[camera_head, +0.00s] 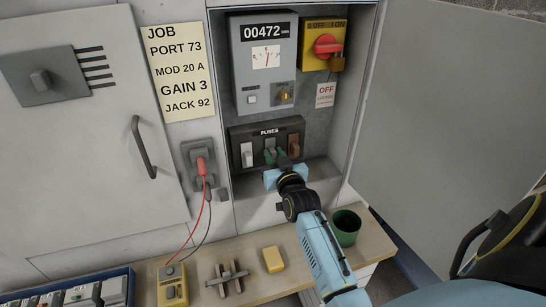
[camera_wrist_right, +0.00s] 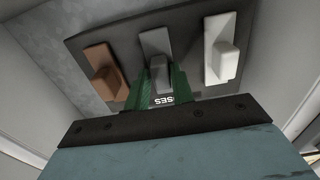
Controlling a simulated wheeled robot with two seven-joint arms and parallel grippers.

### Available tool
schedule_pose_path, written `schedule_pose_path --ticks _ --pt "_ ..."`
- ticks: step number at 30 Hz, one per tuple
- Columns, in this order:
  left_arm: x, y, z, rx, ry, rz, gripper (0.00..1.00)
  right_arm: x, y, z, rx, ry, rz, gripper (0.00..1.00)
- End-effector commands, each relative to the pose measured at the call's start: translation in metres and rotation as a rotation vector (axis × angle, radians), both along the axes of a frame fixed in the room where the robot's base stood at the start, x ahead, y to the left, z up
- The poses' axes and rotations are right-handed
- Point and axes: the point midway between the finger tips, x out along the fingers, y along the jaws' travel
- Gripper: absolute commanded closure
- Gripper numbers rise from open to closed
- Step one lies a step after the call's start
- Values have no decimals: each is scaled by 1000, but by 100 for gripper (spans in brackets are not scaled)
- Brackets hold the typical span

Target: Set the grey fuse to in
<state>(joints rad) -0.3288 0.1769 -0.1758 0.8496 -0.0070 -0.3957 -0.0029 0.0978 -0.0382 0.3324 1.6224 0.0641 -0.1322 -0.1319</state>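The fuse panel (camera_head: 238,135) has three fuses in a row: a white fuse (camera_head: 247,155), the grey fuse (camera_head: 270,144) in the middle and a brown fuse (camera_head: 293,143). My right gripper (camera_head: 275,156) is at the grey fuse from the front and below. In the right wrist view the order is mirrored, and the green fingertips (camera_wrist_right: 160,82) lie on either side of the grey fuse's handle (camera_wrist_right: 157,50), with no clear gap. The gripper looks shut on it. The handle's lower end is partly hidden. My left gripper is not in view.
A meter (camera_head: 250,75) and a red rotary switch with a padlock (camera_head: 327,46) sit above the panel. A red plug (camera_head: 201,166) with cables is at the left. The bench (camera_head: 225,259) below holds a green cup (camera_head: 345,228) and a yellow block (camera_head: 273,260).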

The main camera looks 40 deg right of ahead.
Motion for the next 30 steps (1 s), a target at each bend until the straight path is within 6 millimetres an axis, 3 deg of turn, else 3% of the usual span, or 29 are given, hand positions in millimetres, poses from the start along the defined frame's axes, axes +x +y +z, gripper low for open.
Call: schedule_pose_path --ticks 18,23,30 --pt "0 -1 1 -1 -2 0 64 -3 4 0 1 1 5 62" --pt "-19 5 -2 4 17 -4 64 -24 11 0 2 2 5 62" --pt "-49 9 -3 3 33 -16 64 -74 27 1 2 3 5 62"
